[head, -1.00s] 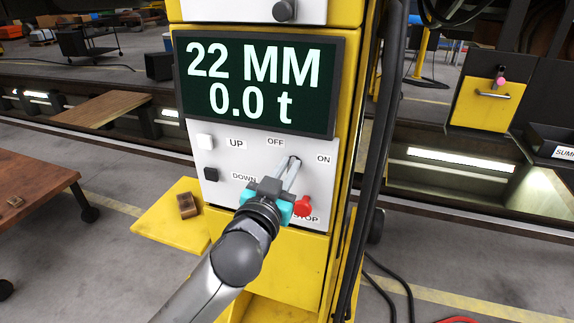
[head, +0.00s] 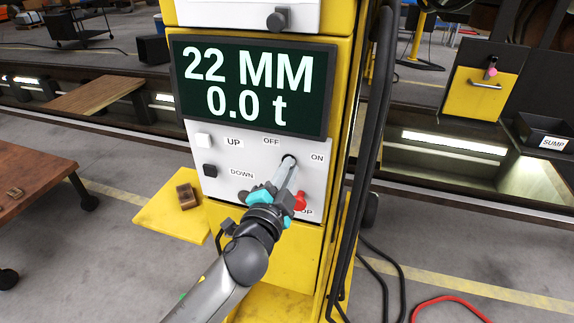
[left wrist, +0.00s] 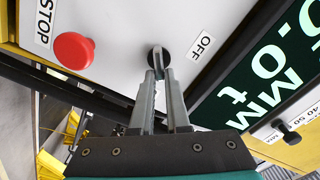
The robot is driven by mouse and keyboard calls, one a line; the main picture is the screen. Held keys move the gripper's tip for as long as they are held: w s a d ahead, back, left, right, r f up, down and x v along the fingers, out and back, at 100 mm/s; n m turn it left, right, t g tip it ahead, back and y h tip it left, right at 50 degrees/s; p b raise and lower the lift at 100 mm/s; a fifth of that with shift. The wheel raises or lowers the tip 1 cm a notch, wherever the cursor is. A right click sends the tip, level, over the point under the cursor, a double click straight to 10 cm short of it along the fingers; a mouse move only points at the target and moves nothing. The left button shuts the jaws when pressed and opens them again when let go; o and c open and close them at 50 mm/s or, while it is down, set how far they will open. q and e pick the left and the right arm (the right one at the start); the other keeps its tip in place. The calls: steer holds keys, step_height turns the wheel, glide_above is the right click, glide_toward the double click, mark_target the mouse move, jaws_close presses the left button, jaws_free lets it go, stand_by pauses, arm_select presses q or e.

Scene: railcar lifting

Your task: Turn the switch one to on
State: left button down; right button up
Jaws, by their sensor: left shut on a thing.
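The switch (head: 288,160) is a small dark knob on the white control panel (head: 222,190), between the OFF and ON labels. My left gripper (head: 287,167) reaches up to it from below, and its fingertips are at the knob. In the left wrist view the fingers (left wrist: 161,84) are shut on the switch (left wrist: 158,55), near the OFF label (left wrist: 202,45). The fingers hide part of the knob, so its exact pointing direction is hard to tell. My right gripper is not in view.
A red stop button (head: 300,202) sits just below right of my gripper; it also shows in the left wrist view (left wrist: 73,50). White UP (head: 203,141) and black DOWN (head: 210,170) buttons are on the left. Black cables (head: 365,150) hang along the column's right side.

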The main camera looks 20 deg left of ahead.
arm_select(q)
steer(key=shift+m, duration=0.5)
steer(key=c, duration=0.9)
jaws_free()
steer(key=shift+f, duration=0.1)
steer(key=s+b, duration=0.2)
steer(key=s, duration=1.3)
steer(key=shift+s+a+b, duration=0.15)
steer(key=shift+a+b, duration=0.05)
steer(key=shift+b, duration=0.15)
